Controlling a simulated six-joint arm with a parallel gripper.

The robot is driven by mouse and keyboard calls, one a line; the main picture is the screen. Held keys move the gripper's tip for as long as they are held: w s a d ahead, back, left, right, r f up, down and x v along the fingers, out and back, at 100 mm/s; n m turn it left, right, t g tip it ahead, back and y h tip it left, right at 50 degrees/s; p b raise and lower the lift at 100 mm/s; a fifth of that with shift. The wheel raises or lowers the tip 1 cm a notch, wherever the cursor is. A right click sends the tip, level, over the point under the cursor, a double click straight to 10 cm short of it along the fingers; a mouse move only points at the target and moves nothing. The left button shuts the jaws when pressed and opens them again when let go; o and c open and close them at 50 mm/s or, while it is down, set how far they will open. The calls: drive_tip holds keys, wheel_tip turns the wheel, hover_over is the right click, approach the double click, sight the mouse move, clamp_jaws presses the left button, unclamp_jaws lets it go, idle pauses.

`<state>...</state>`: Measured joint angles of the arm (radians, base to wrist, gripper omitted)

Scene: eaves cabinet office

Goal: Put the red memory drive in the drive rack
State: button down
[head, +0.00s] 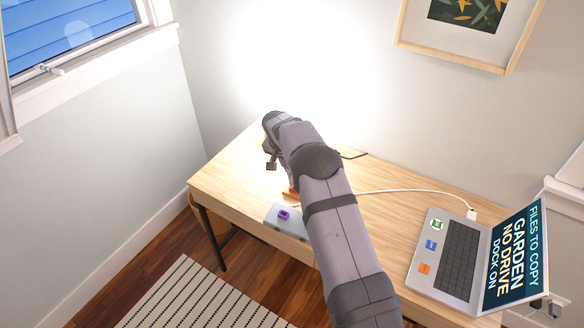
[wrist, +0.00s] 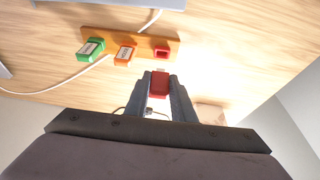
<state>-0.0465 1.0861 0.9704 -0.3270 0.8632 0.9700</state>
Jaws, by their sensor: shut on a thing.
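The red memory drive (wrist: 160,86) is between the fingers of my gripper (wrist: 160,95), which is shut on it. Its narrow end points toward the rack in the wrist view. The drive rack (wrist: 142,36) is an orange-brown strip holding a green drive (wrist: 90,50) and an orange drive (wrist: 124,54). A red-rimmed slot (wrist: 162,52) at its right end looks empty. The red drive lines up roughly with this slot, with a visible gap between them. In the head view my gripper (head: 272,162) is over the desk, and my arm hides most of the rack (head: 289,196).
A grey box with a purple piece (head: 283,214) sits at the desk's front edge. A laptop (head: 450,255) stands at the right, with a white cable (head: 410,191) crossing the desk. The desk's left end (head: 228,180) is clear.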

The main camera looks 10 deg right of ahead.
drive_tip(key=shift+f+b, duration=1.25)
drive_tip(key=shift+f, duration=0.65)
drive_tip(key=shift+f+b, duration=1.25)
drive_tip(key=shift+b, duration=0.2)
idle(1.1)
drive_tip(key=c, duration=1.4)
unclamp_jaws()
drive_tip(key=shift+c, duration=0.2)
drive_tip(key=shift+r, duration=0.1)
drive_tip(key=b+v, duration=0.2)
drive_tip(key=v, duration=0.5)
drive_tip(key=shift+s+r, duration=0.1)
